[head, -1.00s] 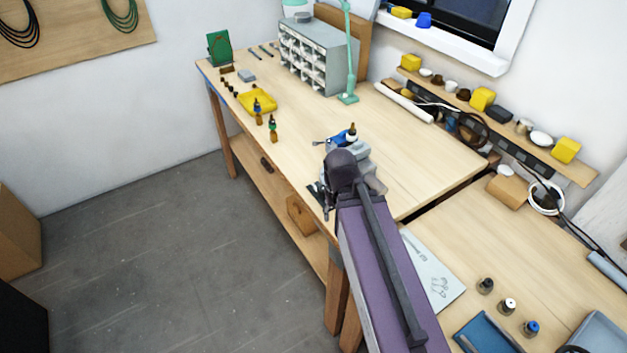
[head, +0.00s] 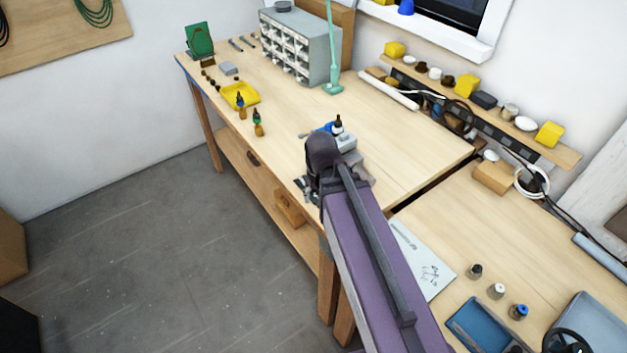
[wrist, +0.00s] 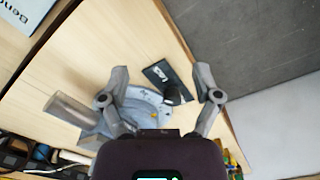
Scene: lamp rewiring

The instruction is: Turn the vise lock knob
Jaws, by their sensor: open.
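The vise (wrist: 138,108) shows in the wrist view as a grey-blue body with a round base and a thick grey cylinder on its left. My gripper (wrist: 161,72) is open, with one finger over the vise body and the other to the right of the knob; I see no contact with the knob. In the head view the grey vise (head: 347,143) sits near the bench's front edge, mostly hidden behind my arm. The knob is hidden there.
The bench's middle is clear. A sheet (head: 422,262) lies on the nearer table.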

